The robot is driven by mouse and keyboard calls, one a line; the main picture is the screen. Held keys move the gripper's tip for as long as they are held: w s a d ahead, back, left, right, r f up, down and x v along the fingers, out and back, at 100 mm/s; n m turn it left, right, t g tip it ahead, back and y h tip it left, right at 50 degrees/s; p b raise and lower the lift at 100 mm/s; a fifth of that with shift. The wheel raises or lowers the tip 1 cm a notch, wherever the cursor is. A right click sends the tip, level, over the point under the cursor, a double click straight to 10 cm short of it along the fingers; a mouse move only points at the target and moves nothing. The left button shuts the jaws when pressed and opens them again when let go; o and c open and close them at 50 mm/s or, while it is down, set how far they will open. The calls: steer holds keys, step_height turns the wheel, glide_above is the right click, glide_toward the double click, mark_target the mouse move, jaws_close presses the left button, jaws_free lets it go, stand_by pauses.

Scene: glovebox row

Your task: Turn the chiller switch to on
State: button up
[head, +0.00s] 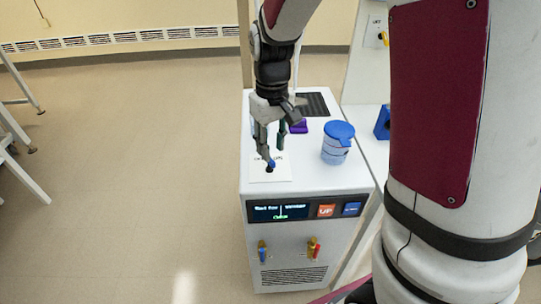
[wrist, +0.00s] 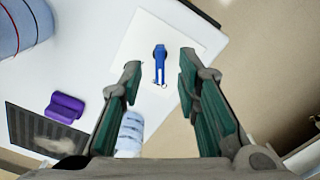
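The chiller (head: 307,188) is a white box with a dark display on its front. On its top is a white label plate (wrist: 130,45) bearing the switch, a blue lever on a dark round base (wrist: 159,66). In the head view the switch (head: 271,165) shows just below my fingertips. My gripper (head: 270,151) is open and points down over the plate. In the wrist view my gripper (wrist: 158,75) has one finger on each side of the blue lever, with a gap on both sides. The label's lettering is too small to read.
A blue-lidded container (head: 337,143) stands on the chiller top right of my gripper. A purple object (head: 299,127) and a dark grille (head: 313,104) lie behind. Blue and red valves (head: 313,247) are on the front. Open floor (head: 150,170) lies to the left.

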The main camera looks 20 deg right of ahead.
mark_target(272, 161)
steer(key=shift+f, duration=2.1)
jaws_close()
